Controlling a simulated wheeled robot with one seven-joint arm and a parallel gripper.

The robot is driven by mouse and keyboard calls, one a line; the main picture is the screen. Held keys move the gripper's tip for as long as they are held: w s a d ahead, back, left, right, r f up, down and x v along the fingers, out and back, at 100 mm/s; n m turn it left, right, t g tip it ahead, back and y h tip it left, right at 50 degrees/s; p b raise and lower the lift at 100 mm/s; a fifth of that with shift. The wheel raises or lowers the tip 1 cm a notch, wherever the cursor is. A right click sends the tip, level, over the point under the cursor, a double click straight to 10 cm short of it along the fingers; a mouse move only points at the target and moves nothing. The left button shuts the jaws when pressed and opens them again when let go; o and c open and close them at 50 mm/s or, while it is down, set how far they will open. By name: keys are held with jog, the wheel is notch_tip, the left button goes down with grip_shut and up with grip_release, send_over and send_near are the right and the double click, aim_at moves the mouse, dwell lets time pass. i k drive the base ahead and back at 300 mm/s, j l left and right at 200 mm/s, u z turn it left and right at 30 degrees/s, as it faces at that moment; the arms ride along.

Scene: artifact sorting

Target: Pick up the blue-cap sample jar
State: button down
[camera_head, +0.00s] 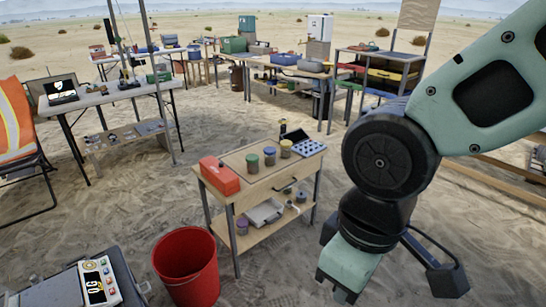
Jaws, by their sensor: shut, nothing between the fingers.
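The blue-cap sample jar (270,156) stands upright on the small wooden table (230,197). It is in a short row between a green-cap jar (252,163) on its left and a yellow-cap jar (286,149) on its right. My gripper (337,291) hangs at the lower right, in front of and to the right of the table. It is shut and empty, well apart from the jars. My arm covers part of the ground at the right.
A red box (219,175) and a blue-dotted tray (309,148) flank the jars. The lower shelf holds a white case (264,213) and small jars. A red bucket (186,265) stands at the front left. Loaded tables stand behind. Sand separates the tables.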

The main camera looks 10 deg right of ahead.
aim_at(270, 162)
jog(key=i+l, duration=0.2)
jog(key=i, duration=0.55)
jog(key=i+l+z, duration=0.1)
jog(key=i, duration=0.6)
jog(key=i+l, duration=0.25)
jog(key=i, duration=0.5)
